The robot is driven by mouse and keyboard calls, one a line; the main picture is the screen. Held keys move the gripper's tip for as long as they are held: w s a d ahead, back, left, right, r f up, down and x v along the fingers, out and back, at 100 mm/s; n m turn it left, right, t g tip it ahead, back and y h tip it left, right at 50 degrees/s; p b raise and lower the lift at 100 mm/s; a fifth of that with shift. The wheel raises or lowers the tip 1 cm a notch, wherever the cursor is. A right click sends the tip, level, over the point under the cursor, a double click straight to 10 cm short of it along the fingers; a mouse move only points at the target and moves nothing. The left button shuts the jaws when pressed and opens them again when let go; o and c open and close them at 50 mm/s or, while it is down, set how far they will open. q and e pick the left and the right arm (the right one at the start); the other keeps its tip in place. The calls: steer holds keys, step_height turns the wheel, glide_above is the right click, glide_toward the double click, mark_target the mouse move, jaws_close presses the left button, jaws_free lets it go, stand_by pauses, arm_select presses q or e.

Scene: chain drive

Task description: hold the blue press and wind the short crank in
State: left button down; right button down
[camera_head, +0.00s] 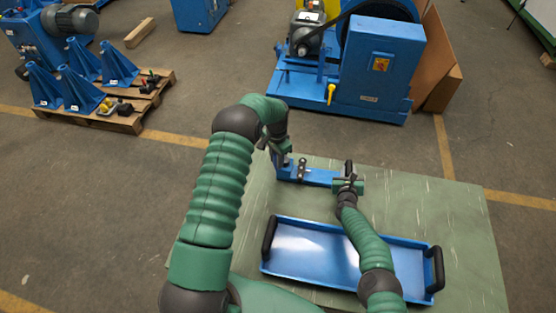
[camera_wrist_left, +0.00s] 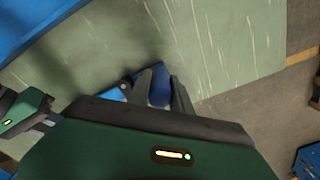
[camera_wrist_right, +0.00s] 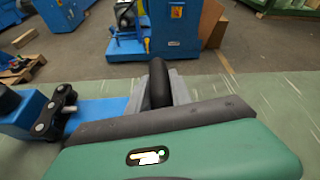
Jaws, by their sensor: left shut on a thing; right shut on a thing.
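The blue press (camera_head: 318,177) lies across the green table top, a low blue bar with a short dark chain piece (camera_head: 302,168) on it. The chain piece also shows in the right wrist view (camera_wrist_right: 56,108). My left gripper (camera_head: 283,161) is at the press's left end, shut on a rounded blue part (camera_wrist_left: 160,88) of it. My right gripper (camera_head: 347,178) is at the press's right end, shut on an upright black handle (camera_wrist_right: 159,84), the grip of the short crank. The crank's arm is hidden behind the right gripper.
A blue tray (camera_head: 300,263) with black handles lies on the green table top (camera_head: 455,225) in front of the press, under my right forearm. The table is bare to the right. A large blue machine (camera_head: 375,65) and a pallet (camera_head: 125,120) of blue stands are on the floor beyond.

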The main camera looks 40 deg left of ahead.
arm_select(q)
steer(key=shift+a, duration=0.15)
arm_select(e)
steer(key=shift+w+d, duration=0.1)
steer(key=shift+d, duration=0.05)
arm_select(q)
steer(key=c, duration=1.2)
jaws_free()
steer(key=shift+o, duration=0.2)
step_height(320, 180, up, 12)
steer(key=shift+f, duration=0.1)
arm_select(e)
steer(key=shift+f, duration=0.1)
arm_select(q)
steer(key=shift+w, duration=0.1)
arm_select(e)
steer(key=c, duration=1.1)
jaws_free()
